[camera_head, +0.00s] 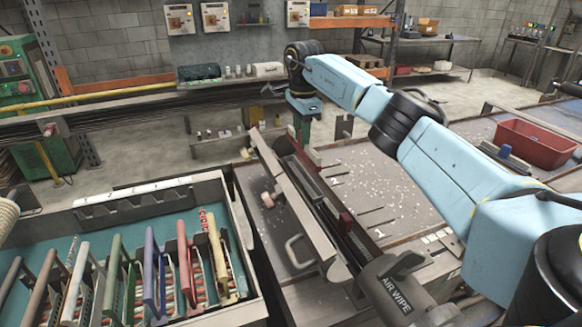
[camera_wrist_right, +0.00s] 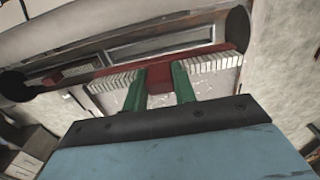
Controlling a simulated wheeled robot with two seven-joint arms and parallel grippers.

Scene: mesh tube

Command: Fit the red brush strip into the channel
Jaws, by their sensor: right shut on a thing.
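My right gripper (camera_head: 302,128) reaches to the far end of the long metal fixture in the head view, its green fingers pointing down. In the right wrist view, the green fingers (camera_wrist_right: 159,86) are shut on the red brush strip (camera_wrist_right: 218,56). The strip is a long red back with white bristle tufts on both sides of the fingers. It lies along a pale metal rail with a long recessed slot, apparently the channel (camera_wrist_right: 160,40). I cannot tell whether the strip is seated in it. My left gripper is not in view.
A teal-lined tray (camera_head: 236,230) at the left holds several brushes with coloured handles. An "AIR WIPE" unit (camera_head: 400,287) stands at the fixture's near end. A red bin (camera_head: 535,143) sits at the right.

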